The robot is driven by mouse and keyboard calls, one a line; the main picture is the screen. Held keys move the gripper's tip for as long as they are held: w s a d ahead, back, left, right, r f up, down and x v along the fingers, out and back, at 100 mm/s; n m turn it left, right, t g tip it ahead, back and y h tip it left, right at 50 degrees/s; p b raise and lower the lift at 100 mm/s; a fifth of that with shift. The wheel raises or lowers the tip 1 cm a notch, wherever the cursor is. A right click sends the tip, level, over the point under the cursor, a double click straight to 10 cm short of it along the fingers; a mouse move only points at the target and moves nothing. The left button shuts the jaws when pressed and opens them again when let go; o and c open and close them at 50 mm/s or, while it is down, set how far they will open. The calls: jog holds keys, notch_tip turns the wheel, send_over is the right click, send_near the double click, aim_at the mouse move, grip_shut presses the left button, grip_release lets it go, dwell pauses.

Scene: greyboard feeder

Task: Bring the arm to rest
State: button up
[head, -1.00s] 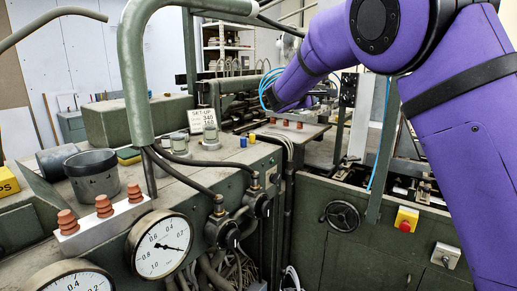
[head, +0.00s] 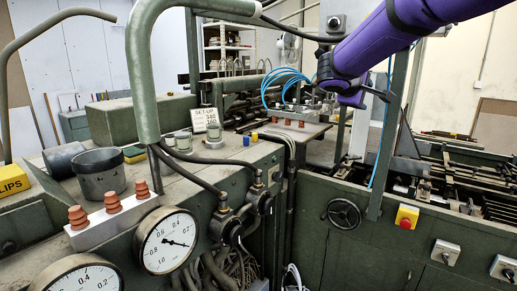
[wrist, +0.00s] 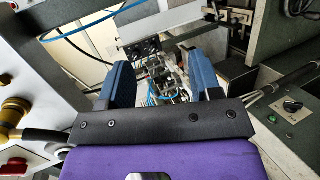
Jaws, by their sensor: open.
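My purple arm (head: 400,36) reaches in from the upper right of the head view. My gripper (head: 352,95) is at its lower end, dark and small there, above the right side of the green machine. In the wrist view my gripper (wrist: 162,70) shows two blue-padded fingers standing well apart, with nothing held between them. Behind the gap are metal machine parts, apart from the fingers as far as I can tell.
Blue hoses (head: 284,78) loop over a fitting just left of my gripper. A green upright post (head: 387,150) stands close below my arm. A curved green pipe (head: 141,85), gauges (head: 168,241) and a grey pot (head: 98,176) are at left.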

jog(key=s+d+f+m+g+y, duration=0.1)
jog(key=s+d+m+g+y, duration=0.15)
jog(key=s, duration=0.85)
jog(key=s+d+f+m+g+y, duration=0.15)
jog(key=s+d, duration=0.25)
jog(key=s, duration=0.6)
jog(key=s+a+f+m+y, duration=0.2)
jog(key=s+f+y, duration=0.1)
jog(key=s, duration=0.8)
jog(key=s+a+f+m+y, duration=0.2)
jog(key=s+a+f+y, duration=0.1)
jog(key=s, duration=0.7)
jog(key=shift+s+a+m, duration=0.25)
jog(key=shift+s+m, duration=0.05)
jog(key=shift+s, duration=0.05)
